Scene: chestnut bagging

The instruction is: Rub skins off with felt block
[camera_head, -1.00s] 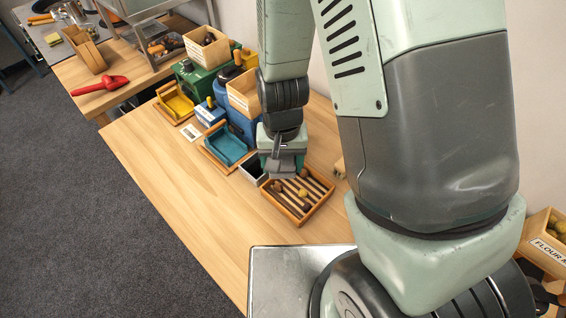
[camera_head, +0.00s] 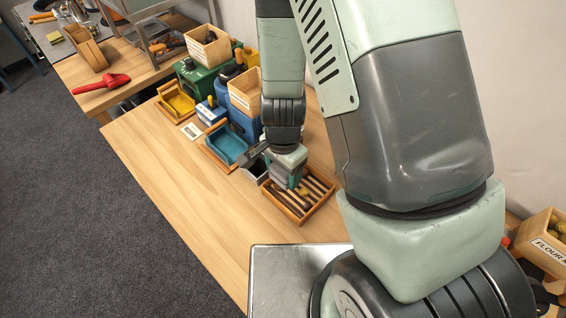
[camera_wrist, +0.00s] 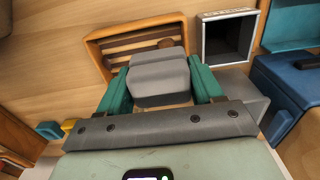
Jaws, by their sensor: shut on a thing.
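My gripper (camera_head: 289,171) is shut on a grey felt block (camera_head: 289,180), pointing down at the slatted wooden tray (camera_head: 282,207). In the wrist view the green fingers of my gripper (camera_wrist: 162,86) clasp the felt block (camera_wrist: 159,72) from both sides. It covers the near part of the tray (camera_wrist: 132,29). I cannot tell whether the block touches the slats. One brown chestnut (camera_wrist: 166,43) shows beside the block's far edge. Any others under the block are hidden.
A square dark-lined bin (camera_wrist: 228,13) stands next to the tray. A wood-framed blue tray (camera_head: 215,158) and a yellow tray (camera_head: 178,102) lie farther back. Blue and green machines with wooden hoppers (camera_head: 243,92) stand behind. The table's left part is clear.

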